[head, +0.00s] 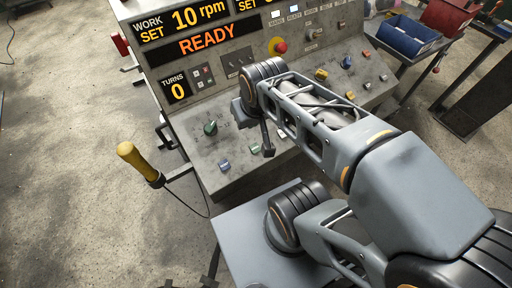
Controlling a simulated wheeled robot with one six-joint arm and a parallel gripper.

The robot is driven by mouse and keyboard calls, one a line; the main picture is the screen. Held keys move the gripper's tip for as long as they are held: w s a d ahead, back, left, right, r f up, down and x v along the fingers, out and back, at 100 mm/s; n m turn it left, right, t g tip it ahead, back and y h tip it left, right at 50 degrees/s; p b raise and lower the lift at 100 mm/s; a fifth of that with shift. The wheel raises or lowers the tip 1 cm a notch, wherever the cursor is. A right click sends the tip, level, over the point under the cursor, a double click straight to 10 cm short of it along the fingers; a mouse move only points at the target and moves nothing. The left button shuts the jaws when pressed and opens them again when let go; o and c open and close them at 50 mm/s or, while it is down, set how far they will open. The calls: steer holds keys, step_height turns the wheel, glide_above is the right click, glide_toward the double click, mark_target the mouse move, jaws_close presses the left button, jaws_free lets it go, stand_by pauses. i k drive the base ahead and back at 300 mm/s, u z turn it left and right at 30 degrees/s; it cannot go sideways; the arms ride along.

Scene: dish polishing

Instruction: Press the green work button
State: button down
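The control console (190,150) stands in front of me with a sloped grey panel. A dark green round control (211,128) sits on the left part of this panel; its label is too small to read. My arm reaches in from the lower right over the panel. My gripper (267,149) points down at the panel, to the right of the green control and apart from it in the picture. Only a dark, narrow part of the gripper shows below the wrist, so I cannot tell whether its fingers are open or shut. Its height above the panel is unclear.
Displays read READY (198,39), WORK SET 10 rpm and TURNS 0 (178,91). A red mushroom button (279,46), small blue-grey buttons (224,165) and several coloured knobs share the console. A yellow handle (138,162) stands at left. Blue (407,38) and red bins sit at upper right.

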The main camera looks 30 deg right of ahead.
mark_target(255, 148)
steer(key=z, duration=2.75)
steer(key=k, duration=1.25)
steer(key=u, duration=1.55)
